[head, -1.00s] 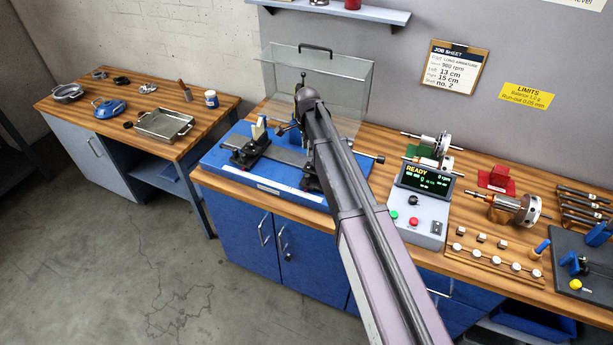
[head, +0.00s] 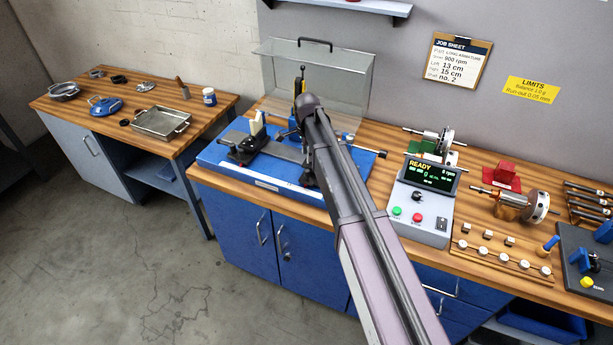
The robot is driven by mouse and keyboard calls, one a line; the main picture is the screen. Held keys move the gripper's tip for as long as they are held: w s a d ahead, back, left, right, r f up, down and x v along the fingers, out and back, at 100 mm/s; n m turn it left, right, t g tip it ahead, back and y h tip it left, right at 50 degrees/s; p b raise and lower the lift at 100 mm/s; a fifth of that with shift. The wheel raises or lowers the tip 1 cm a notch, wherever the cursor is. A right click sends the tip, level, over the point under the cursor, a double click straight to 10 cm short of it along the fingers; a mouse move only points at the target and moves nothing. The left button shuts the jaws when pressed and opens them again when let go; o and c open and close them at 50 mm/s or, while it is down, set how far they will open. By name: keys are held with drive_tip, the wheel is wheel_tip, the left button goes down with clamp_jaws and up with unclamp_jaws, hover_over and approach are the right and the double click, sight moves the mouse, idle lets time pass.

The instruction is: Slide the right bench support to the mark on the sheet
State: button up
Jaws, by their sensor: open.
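The blue balancing bench (head: 213,158) stands on the wooden workbench with a grey rail (head: 283,150) along it. The left bench support (head: 243,150), dark with a pale upright, stands on the rail's left part. The right bench support (head: 307,178) is mostly behind my arm; only a dark bit of its base shows. My arm reaches over the right part of the bench, and my gripper is hidden behind it. The job sheet (head: 459,62) on the wall reads left 13 cm, right 15 cm. A mark on the rail cannot be made out.
A clear guard (head: 335,75) stands raised behind the bench. The control box (head: 421,205), its display reading READY, is to the right. Rotors (head: 520,205) and a strip of weights (head: 500,262) lie farther right. A side table (head: 60,104) with metal parts is at left.

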sight(307, 170)
drive_tip(key=shift+f+b, duration=4)
drive_tip(key=shift+f, duration=0.3)
clamp_jaws()
